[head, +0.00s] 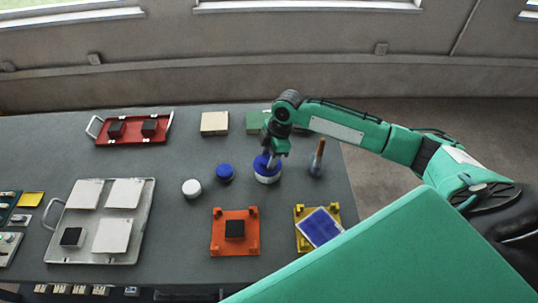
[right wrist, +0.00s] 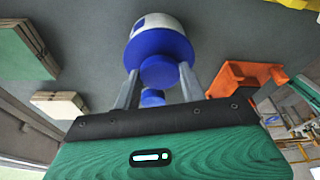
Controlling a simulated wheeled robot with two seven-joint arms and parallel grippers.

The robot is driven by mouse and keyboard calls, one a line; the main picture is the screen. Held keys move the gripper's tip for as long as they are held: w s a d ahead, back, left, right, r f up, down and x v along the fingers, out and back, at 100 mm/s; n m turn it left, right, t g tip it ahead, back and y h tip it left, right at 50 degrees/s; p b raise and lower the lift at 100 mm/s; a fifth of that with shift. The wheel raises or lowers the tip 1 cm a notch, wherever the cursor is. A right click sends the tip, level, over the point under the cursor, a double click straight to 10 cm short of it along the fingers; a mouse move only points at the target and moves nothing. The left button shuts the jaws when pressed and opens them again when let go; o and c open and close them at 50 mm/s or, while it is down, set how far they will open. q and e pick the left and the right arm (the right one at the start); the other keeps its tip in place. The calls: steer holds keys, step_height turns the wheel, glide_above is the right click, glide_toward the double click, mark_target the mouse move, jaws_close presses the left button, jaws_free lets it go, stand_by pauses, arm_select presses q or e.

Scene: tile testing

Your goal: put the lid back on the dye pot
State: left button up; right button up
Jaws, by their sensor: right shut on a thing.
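The dye pot (head: 267,179) is white with a blue top and stands on the grey table near its right side. My right gripper (head: 272,158) comes down on it from above. In the right wrist view, its two fingers (right wrist: 158,86) are shut around the round blue knob of the blue lid (right wrist: 158,43). The lid lies over the mouth of the white pot (right wrist: 156,20). I cannot tell whether it is fully seated or slightly raised. My left gripper is out of view.
A small blue pot (head: 225,172) and a white one (head: 191,188) stand left of the dye pot. A brush-like tool (head: 317,159) stands close on its right. An orange stand (head: 235,247) and a yellow stand (head: 302,246) are in front. Tile blocks (head: 214,123) lie behind.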

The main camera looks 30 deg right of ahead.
steer(key=shift+f+p, duration=0.15)
steer(key=shift+p, duration=0.95)
stand_by(1.5)
stand_by(0.3)
steer(key=o, duration=1.5)
steer(key=shift+r+p, duration=3.5)
jaws_close()
